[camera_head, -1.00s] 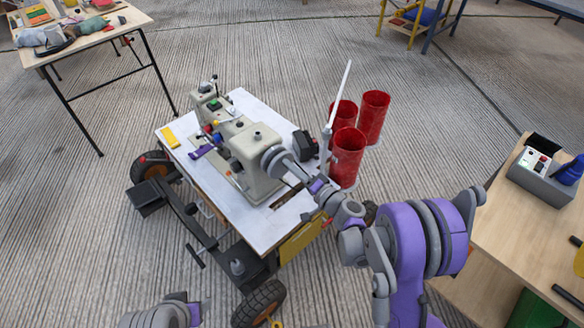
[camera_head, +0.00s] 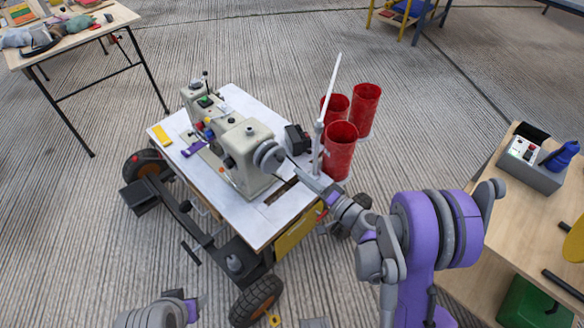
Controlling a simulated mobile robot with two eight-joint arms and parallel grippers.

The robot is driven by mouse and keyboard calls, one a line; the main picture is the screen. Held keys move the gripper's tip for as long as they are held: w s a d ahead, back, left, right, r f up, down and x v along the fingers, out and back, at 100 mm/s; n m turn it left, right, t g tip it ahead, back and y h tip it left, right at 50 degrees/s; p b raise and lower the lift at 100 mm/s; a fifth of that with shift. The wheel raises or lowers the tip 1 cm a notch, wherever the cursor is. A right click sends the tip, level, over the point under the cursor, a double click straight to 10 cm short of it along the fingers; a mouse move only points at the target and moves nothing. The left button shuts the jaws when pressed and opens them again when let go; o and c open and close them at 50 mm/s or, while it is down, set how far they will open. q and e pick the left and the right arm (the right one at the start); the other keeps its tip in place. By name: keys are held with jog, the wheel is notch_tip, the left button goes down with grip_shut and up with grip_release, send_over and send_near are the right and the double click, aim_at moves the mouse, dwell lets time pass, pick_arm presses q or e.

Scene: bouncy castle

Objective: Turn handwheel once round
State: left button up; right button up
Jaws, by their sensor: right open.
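A beige sewing machine (camera_head: 246,135) stands on a white-topped cart table (camera_head: 257,227). Its grey round handwheel (camera_head: 268,157) is on the end of the machine facing my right arm. My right gripper (camera_head: 296,168) is open beside the handwheel, a little to its right. The fingers are small in the view, and I cannot tell whether they touch the rim. My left gripper (camera_head: 194,304) shows only in part at the bottom edge, apart from the machine and low in front of the cart, and its fingers are unclear.
Several red cylinders (camera_head: 341,150) and a white upright rod (camera_head: 327,95) stand behind my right gripper. A wooden bench (camera_head: 477,186) is at the right, and a cluttered table (camera_head: 62,56) at the far left.

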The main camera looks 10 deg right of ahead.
jog(key=v, duration=0.2)
jog(key=shift+s+d, duration=0.2)
jog(key=shift+s, duration=0.1)
dwell(0.3)
